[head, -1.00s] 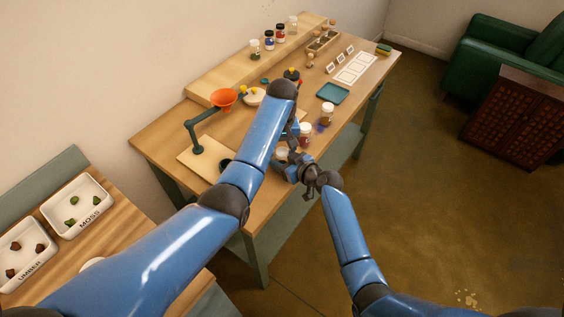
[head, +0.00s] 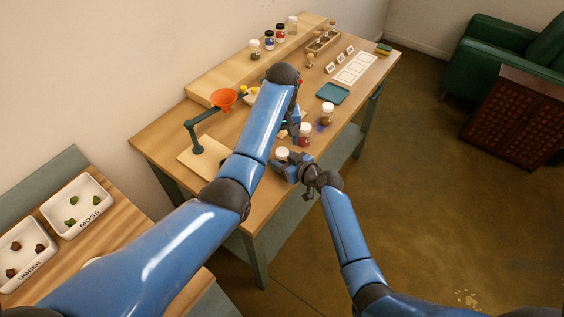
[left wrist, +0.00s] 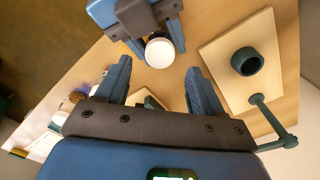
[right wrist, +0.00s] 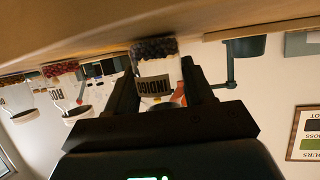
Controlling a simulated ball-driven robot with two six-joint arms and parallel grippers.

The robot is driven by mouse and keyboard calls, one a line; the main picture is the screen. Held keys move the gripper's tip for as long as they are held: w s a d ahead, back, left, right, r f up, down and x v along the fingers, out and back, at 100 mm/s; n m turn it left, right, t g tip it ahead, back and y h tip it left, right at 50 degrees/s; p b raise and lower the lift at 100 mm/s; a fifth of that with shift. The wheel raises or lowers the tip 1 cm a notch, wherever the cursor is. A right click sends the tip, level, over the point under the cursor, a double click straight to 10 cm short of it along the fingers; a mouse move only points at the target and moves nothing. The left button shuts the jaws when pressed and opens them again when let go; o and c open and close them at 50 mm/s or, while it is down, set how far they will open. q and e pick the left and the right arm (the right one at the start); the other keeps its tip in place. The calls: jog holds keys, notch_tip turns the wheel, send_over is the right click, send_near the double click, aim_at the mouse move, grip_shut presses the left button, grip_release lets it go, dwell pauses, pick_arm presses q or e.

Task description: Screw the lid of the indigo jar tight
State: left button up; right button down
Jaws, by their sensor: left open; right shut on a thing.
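My right gripper (head: 292,165) is shut on the indigo jar, above the front edge of the table. In the right wrist view the indigo jar (right wrist: 154,80) appears upside down, with its label and dark contents showing between the fingers. The round white lid (left wrist: 159,52) is seen from above in the left wrist view, and also in the head view (head: 282,153). It sits over the jar; how tight it is cannot be seen. My left gripper (left wrist: 157,70) is open and empty, its fingers spread to either side in front of the lid, apart from it.
An orange funnel (head: 223,98) hangs on a stand at the left of the table (head: 160,140). Two white-lidded jars (head: 305,130) (head: 327,112) stand right of my grippers. A teal tray (head: 333,94) lies behind. Several jars line the back shelf (head: 215,83).

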aim_at(282, 152)
pick_arm(q)
jog(key=shift+c, duration=0.5)
jog(key=shift+w+d+r, duration=0.1)
jog(key=shift+w+r, duration=0.05)
jog(key=shift+r, duration=0.25)
jog(key=shift+r+n, duration=0.3)
jog(key=shift+w+r+n, duration=0.1)
jog(key=shift+r+n, duration=0.4)
jog(key=shift+n, duration=0.6)
jog(key=n, duration=0.2)
jog(key=r+n, duration=0.1)
jog(key=n, duration=0.1)
jog(key=shift+s+n, duration=0.25)
jog(key=shift+n, duration=1.05)
jog(key=shift+f, duration=3.95)
